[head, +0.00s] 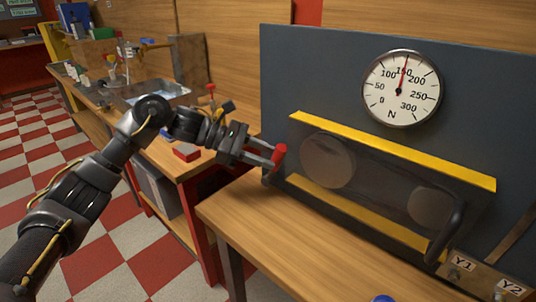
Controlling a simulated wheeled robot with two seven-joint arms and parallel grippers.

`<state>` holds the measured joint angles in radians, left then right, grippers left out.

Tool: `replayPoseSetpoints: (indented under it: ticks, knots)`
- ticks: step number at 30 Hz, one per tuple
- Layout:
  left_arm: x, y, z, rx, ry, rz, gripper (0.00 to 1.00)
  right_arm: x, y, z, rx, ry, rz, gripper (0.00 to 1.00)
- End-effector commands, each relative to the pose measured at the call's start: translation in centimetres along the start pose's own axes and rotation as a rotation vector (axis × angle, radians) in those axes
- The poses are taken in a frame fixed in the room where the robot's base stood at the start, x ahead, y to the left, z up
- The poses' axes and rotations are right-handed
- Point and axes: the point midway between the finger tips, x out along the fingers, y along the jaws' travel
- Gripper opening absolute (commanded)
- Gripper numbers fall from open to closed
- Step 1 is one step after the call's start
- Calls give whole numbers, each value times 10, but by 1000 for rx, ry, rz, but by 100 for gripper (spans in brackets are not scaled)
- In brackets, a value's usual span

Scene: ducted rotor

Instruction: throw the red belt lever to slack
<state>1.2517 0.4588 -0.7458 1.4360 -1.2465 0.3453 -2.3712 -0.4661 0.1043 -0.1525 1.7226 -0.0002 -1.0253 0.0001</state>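The red knob (280,154) of the belt lever stands at the left edge of the dark panel, on a short dark arm. My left gripper (272,155) reaches it from the left, its two fingers pointing right with their tips at the knob. A gap shows between the fingers; I cannot tell whether they grip the knob or only stand around it. Right of it, two round pulleys (327,160) show dimly behind a dark see-through cover between yellow strips. The round gauge (401,88), marked N, has its red needle a little above 150. My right gripper is not in view.
A dark curved handle (446,232) stands out at the cover's right end. Plates marked Y1 (463,266) and Y2 sit at lower right. The wooden bench top (290,245) before the panel is mostly clear. A cluttered side bench with a sink (150,92) stands behind my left arm.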

Motion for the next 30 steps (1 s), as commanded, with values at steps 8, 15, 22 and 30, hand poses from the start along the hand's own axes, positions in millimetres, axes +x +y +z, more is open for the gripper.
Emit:
replayPoseSetpoints:
  ticks: [8,15,22,30]
  knots:
    - [12,0,0,0,-1,0,34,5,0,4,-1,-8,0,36]
    - [12,0,0,0,-1,-1,25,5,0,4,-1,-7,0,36]
    - [12,0,0,0,0,-1,0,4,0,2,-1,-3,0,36]
    - [12,0,-1,-6,-8,-2,0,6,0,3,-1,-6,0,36]
